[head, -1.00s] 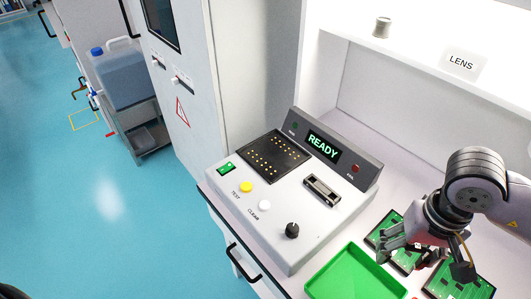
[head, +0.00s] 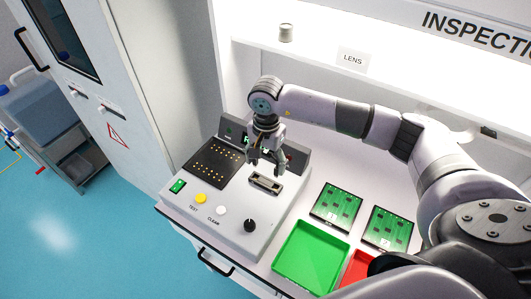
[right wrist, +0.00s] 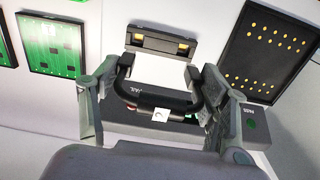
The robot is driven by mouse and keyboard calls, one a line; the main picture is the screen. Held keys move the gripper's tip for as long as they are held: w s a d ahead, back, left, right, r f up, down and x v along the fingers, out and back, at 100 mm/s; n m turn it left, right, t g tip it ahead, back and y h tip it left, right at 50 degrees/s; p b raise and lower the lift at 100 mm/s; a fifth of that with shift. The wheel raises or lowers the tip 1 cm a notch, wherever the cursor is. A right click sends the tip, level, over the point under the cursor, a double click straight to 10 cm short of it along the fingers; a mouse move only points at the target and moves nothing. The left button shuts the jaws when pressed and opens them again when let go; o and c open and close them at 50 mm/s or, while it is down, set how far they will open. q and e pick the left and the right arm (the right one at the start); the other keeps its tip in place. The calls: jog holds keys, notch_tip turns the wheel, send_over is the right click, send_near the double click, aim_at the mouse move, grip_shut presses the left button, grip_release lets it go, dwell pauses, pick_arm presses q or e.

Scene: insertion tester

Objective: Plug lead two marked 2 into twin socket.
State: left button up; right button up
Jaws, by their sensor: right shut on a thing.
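The twin socket (head: 266,183) is a metal-framed slot on the sloping top of the grey tester. In the right wrist view the socket (right wrist: 160,41) shows two gold contacts, above and apart from the held piece. My right gripper (head: 267,160) hangs just above and behind the socket. In the wrist view its fingers (right wrist: 160,72) are closed on the two sides of a black U-shaped lead (right wrist: 155,103) with a small white tag. In the head view the fingers mostly hide the lead. My left gripper is out of view.
The tester (head: 195,222) has a yellow button (head: 201,198), a white button (head: 221,210) and a black knob (head: 249,226). A green tray (head: 310,258), a red tray (head: 357,270) and two circuit boards (head: 337,207) lie to the right. My right arm crosses above the bench.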

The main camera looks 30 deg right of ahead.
jog(key=b, duration=0.2)
send_over(266, 181)
jog(key=shift+f, duration=2.15)
jog(key=shift+w+f+b, duration=0.1)
jog(key=shift+f+b, duration=0.2)
jog(key=shift+b, duration=0.2)
jog(key=shift+b, duration=0.55)
jog(key=shift+f+b, duration=1.05)
jog(key=shift+b, duration=0.05)
jog(key=o, duration=1.2)
jog(key=shift+o, duration=0.7)
jog(key=shift+r, duration=0.2)
